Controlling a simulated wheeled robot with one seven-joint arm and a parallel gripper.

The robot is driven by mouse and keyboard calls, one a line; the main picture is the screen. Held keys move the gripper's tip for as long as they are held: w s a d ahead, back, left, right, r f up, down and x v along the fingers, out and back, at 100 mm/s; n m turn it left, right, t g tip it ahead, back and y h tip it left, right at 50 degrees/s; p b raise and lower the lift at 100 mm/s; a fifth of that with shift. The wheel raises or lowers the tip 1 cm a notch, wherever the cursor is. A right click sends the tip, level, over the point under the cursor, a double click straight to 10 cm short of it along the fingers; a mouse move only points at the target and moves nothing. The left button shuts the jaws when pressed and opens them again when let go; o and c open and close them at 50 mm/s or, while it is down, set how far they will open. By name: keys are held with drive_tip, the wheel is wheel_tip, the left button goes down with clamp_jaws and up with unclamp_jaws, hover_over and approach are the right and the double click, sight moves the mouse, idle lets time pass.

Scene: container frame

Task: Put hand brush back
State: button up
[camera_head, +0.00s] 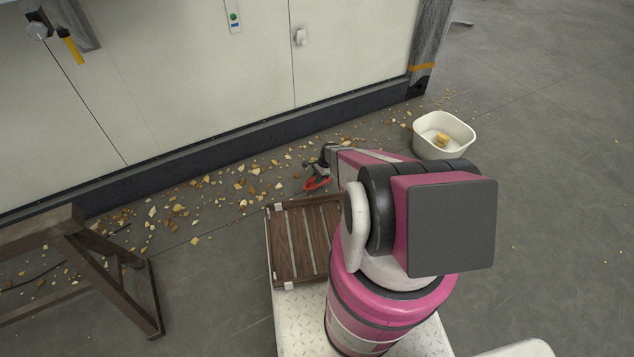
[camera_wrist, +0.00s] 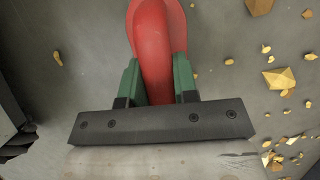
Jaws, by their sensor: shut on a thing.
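My gripper (camera_head: 327,160) reaches out low in front of the white cabinet wall in the head view. It is shut on a red-handled tool, seemingly the hand brush (camera_head: 316,184), a small red shape at the fingertips. In the wrist view the rounded red handle (camera_wrist: 155,35) runs between the two green fingers of my gripper (camera_wrist: 158,80), one finger on each side. Its brush end and bristles cannot be made out in either view. The floor shows behind the handle.
Yellow-brown chips (camera_head: 240,186) litter the floor along the wall's dark base. A white basin (camera_head: 425,146) holding a yellowish piece stands right of my arm. A wooden trestle (camera_head: 110,262) stands left; a slatted wooden rack (camera_head: 291,243) lies below. A yellow-handled tool (camera_head: 70,46) hangs upper left.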

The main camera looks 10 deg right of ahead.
drive_tip(key=shift+f, duration=1.35)
drive_tip(key=shift+f, duration=0.2)
drive_tip(key=o, duration=0.9)
drive_tip(key=v, duration=1.2)
drive_tip(key=shift+r, duration=0.25)
drive_tip(key=s+a+r+n+h, duration=0.1)
drive_tip(key=s+r+n, duration=0.3)
drive_tip(key=r, duration=0.9)
drive_tip(key=s+a+r+n+h, duration=0.1)
drive_tip(key=s+r+n, duration=0.4)
drive_tip(key=s+r, duration=0.6)
drive_tip(key=s+a+r+n+t+h, duration=0.1)
drive_tip(key=s+r+n, duration=0.4)
drive_tip(key=r, duration=0.9)
drive_tip(key=s+a+h, duration=0.1)
drive_tip(key=s, duration=0.1)
drive_tip(key=shift+s+a+r, duration=0.3)
drive_tip(key=shift+a+r, duration=0.05)
